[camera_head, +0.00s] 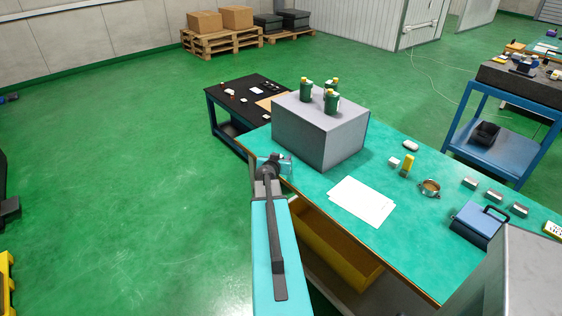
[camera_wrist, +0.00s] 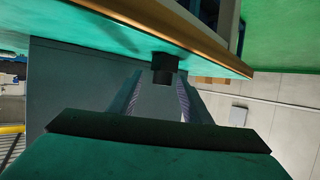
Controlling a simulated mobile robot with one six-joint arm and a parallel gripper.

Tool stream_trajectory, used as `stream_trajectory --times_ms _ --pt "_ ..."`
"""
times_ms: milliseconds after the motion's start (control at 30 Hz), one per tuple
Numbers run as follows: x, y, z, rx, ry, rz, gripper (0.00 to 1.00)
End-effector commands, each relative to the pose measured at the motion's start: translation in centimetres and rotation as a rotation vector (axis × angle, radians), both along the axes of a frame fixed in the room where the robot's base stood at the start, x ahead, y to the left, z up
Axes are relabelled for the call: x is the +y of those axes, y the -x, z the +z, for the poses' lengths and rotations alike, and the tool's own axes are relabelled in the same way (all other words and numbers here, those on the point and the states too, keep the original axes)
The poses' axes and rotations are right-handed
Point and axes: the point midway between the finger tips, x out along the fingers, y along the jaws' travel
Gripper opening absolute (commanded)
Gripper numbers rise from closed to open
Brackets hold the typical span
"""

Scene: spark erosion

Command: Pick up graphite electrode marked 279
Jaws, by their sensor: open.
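A small dark block (camera_wrist: 163,67), which looks like a graphite electrode, stands on the green tabletop (camera_wrist: 110,40) close to its edge in the wrist view, where the scene appears upside down. No number can be read on it, so I cannot tell whether it is 279. My gripper (camera_wrist: 160,86) is open, its two fingers pointing toward the block, which shows between the fingertips. I cannot tell whether the fingers touch it. In the head view my gripper (camera_head: 273,164) is at the table's near-left corner, and my arm hides much of that spot.
A large grey box (camera_head: 315,135) with green-and-yellow containers (camera_head: 331,100) on top stands just beyond my gripper. A black-topped table (camera_head: 236,96) stands behind.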

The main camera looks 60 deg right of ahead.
Motion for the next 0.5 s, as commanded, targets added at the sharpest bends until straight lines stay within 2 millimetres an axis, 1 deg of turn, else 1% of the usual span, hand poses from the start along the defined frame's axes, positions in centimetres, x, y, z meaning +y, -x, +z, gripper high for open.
stream_trajectory --times_ms 233,500 --pt "-1.1 -0.5 -0.3 0.001 0.000 0.000 0.44" --pt "-2.7 -1.2 -1.1 0.002 -0.001 -0.001 0.44"
